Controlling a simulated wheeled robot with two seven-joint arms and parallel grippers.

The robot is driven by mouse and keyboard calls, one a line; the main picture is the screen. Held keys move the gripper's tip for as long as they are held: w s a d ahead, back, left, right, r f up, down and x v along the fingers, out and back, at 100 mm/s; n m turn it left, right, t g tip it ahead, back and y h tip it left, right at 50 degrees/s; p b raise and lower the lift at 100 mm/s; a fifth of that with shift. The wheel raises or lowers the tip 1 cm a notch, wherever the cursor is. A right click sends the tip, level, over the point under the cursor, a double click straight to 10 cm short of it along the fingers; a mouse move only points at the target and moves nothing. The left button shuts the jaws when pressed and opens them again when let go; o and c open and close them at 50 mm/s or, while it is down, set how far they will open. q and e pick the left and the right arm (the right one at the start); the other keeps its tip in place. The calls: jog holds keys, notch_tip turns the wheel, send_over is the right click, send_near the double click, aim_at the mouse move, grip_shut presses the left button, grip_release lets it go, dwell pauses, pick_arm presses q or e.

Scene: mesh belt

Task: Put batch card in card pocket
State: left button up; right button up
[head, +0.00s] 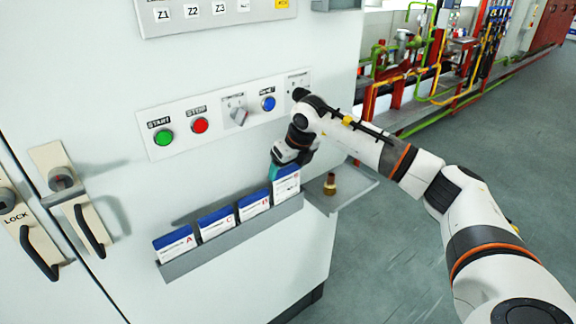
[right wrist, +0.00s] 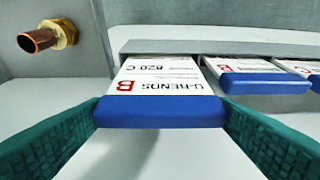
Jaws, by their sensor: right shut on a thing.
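My right gripper (head: 285,166) is shut on a white batch card (head: 287,184) with a blue top edge, at the right end of the grey card pocket strip (head: 232,237). In the right wrist view the green fingers (right wrist: 160,118) press on both sides of the card's blue edge. This batch card (right wrist: 155,76) reads "U-BENDS", "820 C" and a red B. Its far end meets the grey strip (right wrist: 220,47); I cannot tell how deep it sits. My left gripper is not in view.
Cards marked A (head: 175,244), C (head: 216,222) and B (head: 254,204) stand in the strip to the left. A brass fitting (head: 330,184) stands on a small grey tray (head: 354,188) at right. Buttons and switches (head: 200,125) are on the panel above.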

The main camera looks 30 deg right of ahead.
aim_at(289, 175)
jog(key=shift+f+b, duration=1.2)
jog(key=shift+f, duration=0.5)
jog(key=o, duration=1.2)
jog(key=b+v, duration=0.1)
jog(key=v, duration=1.1)
jog(key=shift+b, duration=0.4)
jog(key=shift+w, duration=0.1)
